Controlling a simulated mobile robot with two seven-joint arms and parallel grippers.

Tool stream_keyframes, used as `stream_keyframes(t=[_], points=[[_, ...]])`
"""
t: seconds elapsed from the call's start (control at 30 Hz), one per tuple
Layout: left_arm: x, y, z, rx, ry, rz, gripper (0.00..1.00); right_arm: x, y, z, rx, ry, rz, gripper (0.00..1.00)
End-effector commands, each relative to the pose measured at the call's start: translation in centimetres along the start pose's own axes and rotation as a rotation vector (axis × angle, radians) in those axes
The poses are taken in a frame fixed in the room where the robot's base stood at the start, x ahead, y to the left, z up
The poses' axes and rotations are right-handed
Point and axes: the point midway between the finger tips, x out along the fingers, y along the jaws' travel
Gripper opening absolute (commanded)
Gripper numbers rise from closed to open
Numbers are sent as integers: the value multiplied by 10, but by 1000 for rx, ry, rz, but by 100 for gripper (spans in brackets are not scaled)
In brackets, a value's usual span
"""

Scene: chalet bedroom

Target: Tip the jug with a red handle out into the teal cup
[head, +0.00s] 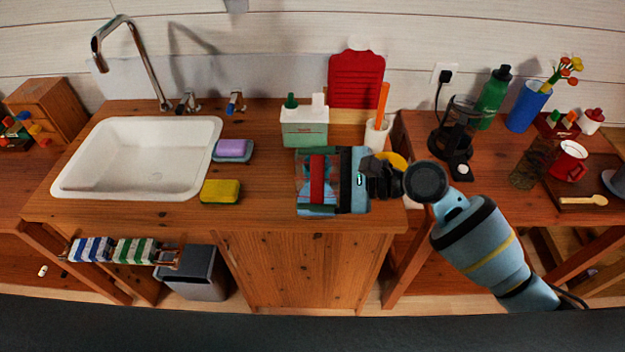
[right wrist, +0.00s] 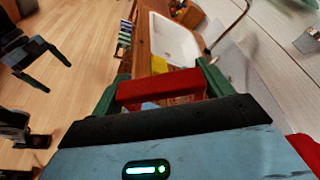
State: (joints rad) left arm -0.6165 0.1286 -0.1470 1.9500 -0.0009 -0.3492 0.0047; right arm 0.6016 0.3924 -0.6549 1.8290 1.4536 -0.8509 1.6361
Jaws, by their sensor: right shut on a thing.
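My right gripper (head: 316,182) is over the wooden counter, right of the yellow sponge. It is shut on a red bar, which I take to be the red handle (head: 317,179) of the jug. In the right wrist view the red handle (right wrist: 160,86) lies across between the green fingers. The jug's body is hidden or cannot be made out, so its tilt is unclear. I cannot identify the teal cup with certainty; a grey-blue cup (head: 619,181) is cut off at the right edge. My left gripper (right wrist: 52,68) shows only in the right wrist view, with its fingers apart and empty.
A white sink (head: 140,160) is at left. The yellow sponge (head: 220,191) and a purple soap (head: 231,148) lie beside it. A white-green caddy (head: 304,127) and a utensil cup (head: 377,134) stand behind my gripper.

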Motion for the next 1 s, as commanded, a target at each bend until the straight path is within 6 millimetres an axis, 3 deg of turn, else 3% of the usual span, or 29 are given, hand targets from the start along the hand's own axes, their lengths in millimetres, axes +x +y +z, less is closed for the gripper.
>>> stream_keyframes(t=[1.0], points=[[0, 0, -1, 0, 1, 0, 100, -2, -23, 7, 138, -1, 43, 41]])
